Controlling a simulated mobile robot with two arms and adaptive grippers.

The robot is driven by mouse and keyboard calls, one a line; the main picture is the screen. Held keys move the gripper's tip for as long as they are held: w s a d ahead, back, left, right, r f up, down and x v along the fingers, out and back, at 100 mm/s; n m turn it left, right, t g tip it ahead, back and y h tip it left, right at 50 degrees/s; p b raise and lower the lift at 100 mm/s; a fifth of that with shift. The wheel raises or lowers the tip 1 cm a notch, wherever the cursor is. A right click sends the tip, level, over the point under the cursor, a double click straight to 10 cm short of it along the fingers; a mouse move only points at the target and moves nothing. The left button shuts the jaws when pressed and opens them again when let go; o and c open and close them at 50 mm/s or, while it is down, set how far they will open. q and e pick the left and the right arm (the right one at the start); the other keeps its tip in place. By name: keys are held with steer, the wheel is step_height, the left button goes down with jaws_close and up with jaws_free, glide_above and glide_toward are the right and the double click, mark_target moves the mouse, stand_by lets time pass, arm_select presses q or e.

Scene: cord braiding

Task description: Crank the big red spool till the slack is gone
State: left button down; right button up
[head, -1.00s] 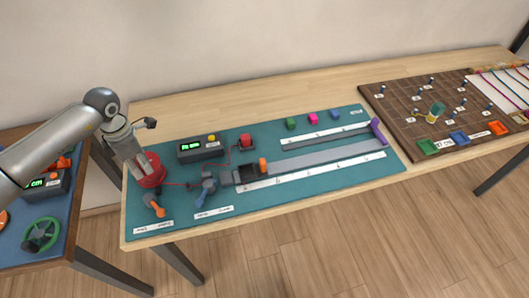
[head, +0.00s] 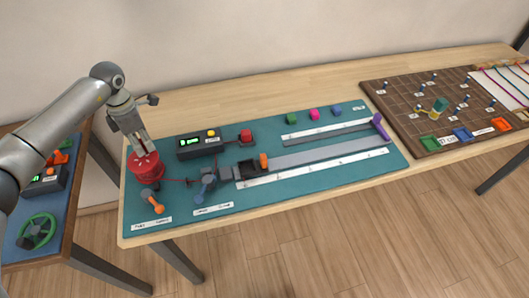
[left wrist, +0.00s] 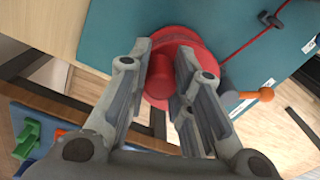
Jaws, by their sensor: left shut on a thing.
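The big red spool (head: 146,173) stands at the left end of the teal mat (head: 262,207). Its round body also shows in the left wrist view (left wrist: 187,40). My left gripper (head: 142,152) reaches down onto the spool's top from behind. In the left wrist view its two fingers (left wrist: 162,72) are closed around an upright red crank knob (left wrist: 160,78) on the spool. A thin red cord (left wrist: 243,52) runs from the spool toward the grey guide post. My right gripper is out of view.
An orange-handled lever (head: 154,203) stands just in front of the spool, and a blue-handled lever (head: 206,186) to its right. A display box (head: 200,145) sits behind. A pegboard (head: 430,105) lies far right.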

mark_target(152, 160)
arm_select(q)
steer(key=s+d+p, duration=0.1)
steer(key=s+d, duration=0.1)
steer(key=s, duration=0.1)
steer(key=shift+s+d+p, duration=0.2)
steer(key=shift+d+p, duration=0.15)
steer(key=shift+d, duration=0.05)
steer(key=shift+f+b, duration=0.15)
steer(key=shift+b, duration=0.6)
steer(key=shift+r, duration=0.2)
steer(key=shift+s+f, duration=0.1)
steer(key=shift+f, duration=0.05)
steer(key=c, duration=1.2)
jaws_free()
steer(key=shift+s, duration=0.1)
